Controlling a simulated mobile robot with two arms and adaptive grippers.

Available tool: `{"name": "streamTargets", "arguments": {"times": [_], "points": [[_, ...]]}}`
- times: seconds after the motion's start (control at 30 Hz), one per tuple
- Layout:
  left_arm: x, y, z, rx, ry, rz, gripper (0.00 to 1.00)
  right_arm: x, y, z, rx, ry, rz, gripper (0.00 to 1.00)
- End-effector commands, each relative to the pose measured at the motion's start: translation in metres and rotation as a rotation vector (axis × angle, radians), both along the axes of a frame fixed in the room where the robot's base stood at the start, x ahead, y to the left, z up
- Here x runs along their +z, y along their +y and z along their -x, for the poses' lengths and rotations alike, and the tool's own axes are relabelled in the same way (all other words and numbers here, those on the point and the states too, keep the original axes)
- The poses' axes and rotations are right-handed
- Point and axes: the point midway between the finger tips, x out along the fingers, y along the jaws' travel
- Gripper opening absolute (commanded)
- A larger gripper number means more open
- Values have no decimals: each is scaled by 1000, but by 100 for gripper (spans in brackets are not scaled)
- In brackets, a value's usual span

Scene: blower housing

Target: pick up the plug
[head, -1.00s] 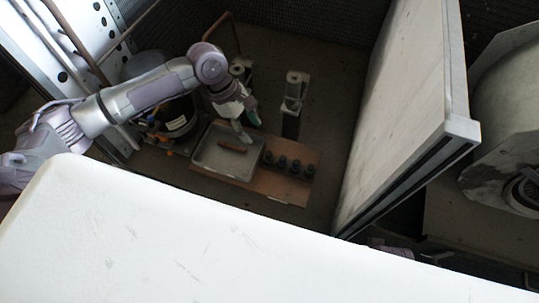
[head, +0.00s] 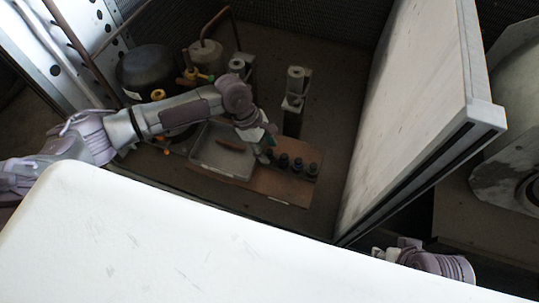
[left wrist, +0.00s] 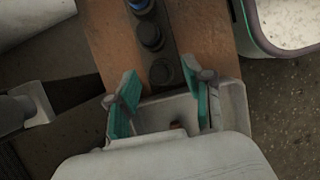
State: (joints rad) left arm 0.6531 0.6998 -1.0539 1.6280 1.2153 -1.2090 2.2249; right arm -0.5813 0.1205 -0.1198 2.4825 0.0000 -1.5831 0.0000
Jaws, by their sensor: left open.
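Several dark round plugs stand in a row on a brown board (head: 262,183) in the head view. The plug at the near end of the row in the left wrist view (left wrist: 162,73) lies between my left gripper's fingertips, with no visible contact. Two more plugs (left wrist: 150,36) follow behind it, the farthest with a blue top. My left gripper (head: 265,152) is open and empty above the tray end of the row; its teal-padded fingers (left wrist: 161,80) show in the left wrist view. It hides part of the row's left end in the head view. My right gripper is not visible.
A grey tray (head: 194,158) with a reddish-brown piece (head: 232,146) in it sits left of the plugs. A grey upright post (head: 293,100) stands behind the row. A tall pale panel (head: 405,120) bounds the right. Dark tanks (head: 143,70) and pipes stand at the back left.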

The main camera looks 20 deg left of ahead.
Motion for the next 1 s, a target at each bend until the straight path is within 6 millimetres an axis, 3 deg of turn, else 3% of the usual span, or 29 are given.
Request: {"name": "streamTargets", "arguments": {"times": [0.33, 0.63, 1.0], "points": [[-8, -3, 0, 0, -1, -1, 51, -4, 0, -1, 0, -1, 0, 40], [-8, -3, 0, 0, -1, -1, 3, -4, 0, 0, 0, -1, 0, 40], [-4, -3, 0, 0, -1, -1, 3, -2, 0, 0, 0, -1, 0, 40]]}}
